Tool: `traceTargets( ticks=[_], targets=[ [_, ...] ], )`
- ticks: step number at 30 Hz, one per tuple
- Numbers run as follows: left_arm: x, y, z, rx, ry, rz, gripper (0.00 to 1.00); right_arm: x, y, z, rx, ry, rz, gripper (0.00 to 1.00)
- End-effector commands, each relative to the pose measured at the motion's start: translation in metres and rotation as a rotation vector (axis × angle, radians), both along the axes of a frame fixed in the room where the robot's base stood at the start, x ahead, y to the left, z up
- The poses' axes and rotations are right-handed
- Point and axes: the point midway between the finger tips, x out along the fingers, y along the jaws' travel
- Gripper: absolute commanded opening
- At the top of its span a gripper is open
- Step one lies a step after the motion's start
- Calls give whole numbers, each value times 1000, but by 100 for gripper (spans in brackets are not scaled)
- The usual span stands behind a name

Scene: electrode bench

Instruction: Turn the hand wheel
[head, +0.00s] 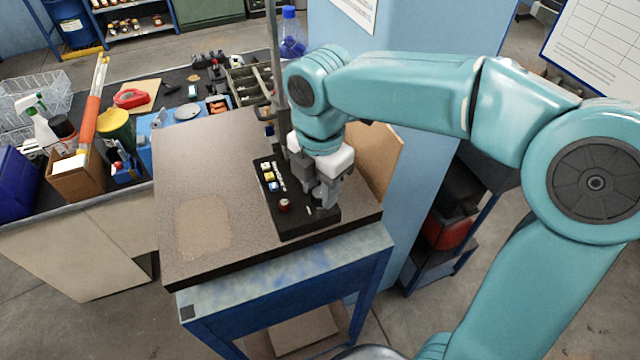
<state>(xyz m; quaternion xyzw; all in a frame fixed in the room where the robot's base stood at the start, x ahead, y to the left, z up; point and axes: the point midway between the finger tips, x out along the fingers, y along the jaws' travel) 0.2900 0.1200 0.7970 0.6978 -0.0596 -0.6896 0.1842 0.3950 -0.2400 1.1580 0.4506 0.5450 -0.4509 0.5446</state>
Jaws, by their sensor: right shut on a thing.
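A black base plate (290,229) lies on the brown worktop of a blue stand. It carries small yellow, white and blue parts and a red knob (285,205). My right gripper (323,205) points down over the right side of the plate. Its fingers are shut on a small grey part there, apparently the hand wheel. The fingers hide most of it, so its rim and angle cannot be made out. My left gripper is out of view.
The left half of the worktop (205,185) is clear. A thin upright post (275,60) stands behind the plate. A blue cabinet (425,50) is close behind my right arm. A cluttered bench with bottles, an orange tube (93,105) and tools is at the left.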

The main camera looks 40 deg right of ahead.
Motion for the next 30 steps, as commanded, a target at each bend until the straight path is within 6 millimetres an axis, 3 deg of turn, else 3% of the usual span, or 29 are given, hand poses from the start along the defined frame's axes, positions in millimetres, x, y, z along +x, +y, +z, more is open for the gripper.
traceTargets(
  ticks=[11, 30],
  targets=[
    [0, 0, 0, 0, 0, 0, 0, 0, 0, 0, 0, -1, -125, 6],
    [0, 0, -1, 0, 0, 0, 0, 0, 0, 1, 0, -2, -710, 6]
  ],
)
